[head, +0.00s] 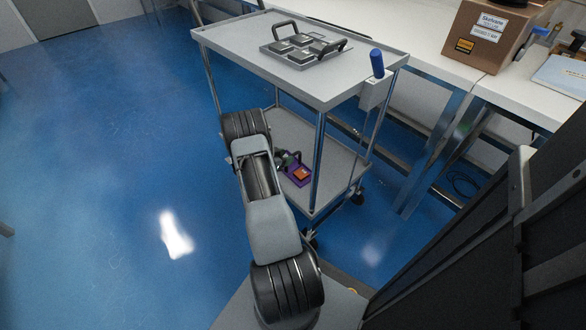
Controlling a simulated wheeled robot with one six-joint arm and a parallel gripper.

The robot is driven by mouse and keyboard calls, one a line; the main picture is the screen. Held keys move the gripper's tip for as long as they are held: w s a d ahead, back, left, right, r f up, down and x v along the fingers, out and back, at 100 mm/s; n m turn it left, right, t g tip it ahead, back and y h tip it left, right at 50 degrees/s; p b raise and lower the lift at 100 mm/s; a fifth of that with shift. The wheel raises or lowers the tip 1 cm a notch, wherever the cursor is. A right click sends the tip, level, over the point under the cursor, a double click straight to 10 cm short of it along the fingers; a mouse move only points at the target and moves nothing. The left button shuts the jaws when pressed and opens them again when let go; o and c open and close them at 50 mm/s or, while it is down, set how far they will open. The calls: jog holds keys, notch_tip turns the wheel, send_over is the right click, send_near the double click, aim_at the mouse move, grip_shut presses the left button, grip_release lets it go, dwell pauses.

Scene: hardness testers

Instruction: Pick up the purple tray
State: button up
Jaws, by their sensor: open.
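The purple tray (289,171) sits on the lower shelf of the grey cart, near the shelf's front edge. An orange piece (301,173) lies in it, and a dark, curved handle-like part rises at its back. The left part of the tray is hidden behind my arm. My arm stretches up and away in front of the cart, with its far links just left of the tray. My gripper does not show clearly; it seems hidden behind my arm's links.
The cart's top shelf (230,39) hangs over the tray, with thin metal posts at its corners. On top stands a grey tray (269,49) with dark blocks and black handles. A blue-handled item (377,63) is at the cart's right end. Blue floor is clear at left.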

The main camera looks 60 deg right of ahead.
jog(key=b+x, duration=0.1)
jog(key=x, duration=0.3)
jog(key=shift+f+b, duration=0.1)
jog(key=shift+b, duration=0.3)
grip_shut()
jog(key=shift+d, duration=0.1)
